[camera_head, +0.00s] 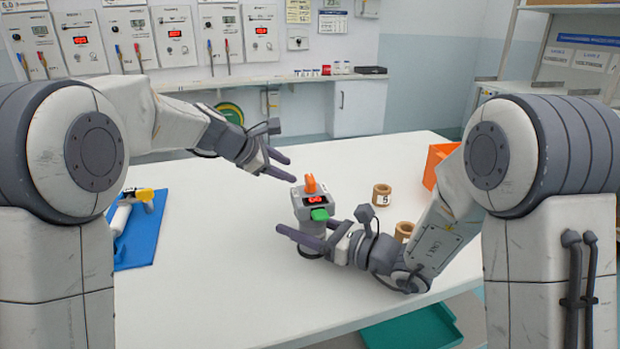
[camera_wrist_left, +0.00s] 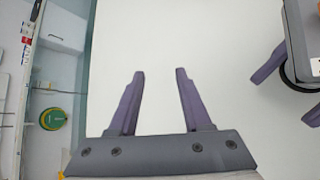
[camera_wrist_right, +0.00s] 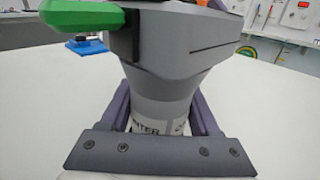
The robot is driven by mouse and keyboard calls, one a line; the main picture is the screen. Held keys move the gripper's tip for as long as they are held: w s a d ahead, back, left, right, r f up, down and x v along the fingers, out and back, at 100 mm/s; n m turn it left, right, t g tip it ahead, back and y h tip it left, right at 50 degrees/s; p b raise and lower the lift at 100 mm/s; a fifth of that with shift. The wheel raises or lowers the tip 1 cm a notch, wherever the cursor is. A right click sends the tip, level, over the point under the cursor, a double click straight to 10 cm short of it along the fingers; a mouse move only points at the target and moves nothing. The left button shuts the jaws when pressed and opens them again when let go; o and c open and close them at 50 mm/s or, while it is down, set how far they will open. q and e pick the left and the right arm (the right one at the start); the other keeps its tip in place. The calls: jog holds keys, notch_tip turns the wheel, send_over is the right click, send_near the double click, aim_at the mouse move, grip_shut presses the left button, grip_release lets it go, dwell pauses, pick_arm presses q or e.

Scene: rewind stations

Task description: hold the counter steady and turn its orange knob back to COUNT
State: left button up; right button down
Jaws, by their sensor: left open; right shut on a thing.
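My right gripper (camera_head: 297,240) is shut around the counter's lower body; the right wrist view shows the counter (camera_wrist_right: 185,60) between the fingers, with part of a label. My left gripper (camera_head: 278,166) is open and empty, above and to the left of the knob, apart from it. In the left wrist view the counter (camera_wrist_left: 306,40) is at the right edge.
Two cardboard-coloured rings, one marked 5 (camera_head: 381,195) and another (camera_head: 404,231), stand right of the counter. A blue mat (camera_head: 140,245) with a yellow-handled tool lies at left. An orange bin (camera_head: 437,163) is at right, a teal tray (camera_head: 412,330) below the front edge.

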pick_arm(q)
jog(key=s+d+r+m+t+y, duration=0.1)
jog(key=d+r+m+t+y, duration=0.3)
jog(key=r+m, duration=0.5)
jog(key=s+d+m+t+h, duration=0.3)
jog(key=s+d+m+t, duration=0.1)
jog(key=s+d+m, duration=0.65)
jog(key=n+t+y, duration=0.2)
jog(key=y, duration=0.7)
send_near(312, 184)
jog(key=w, duration=0.4)
jog(key=w+a, duration=0.1)
jog(key=w, duration=0.3)
jog(key=w+a, duration=0.1)
jog(key=w, duration=0.3)
jog(key=shift+s, duration=0.1)
grip_shut()
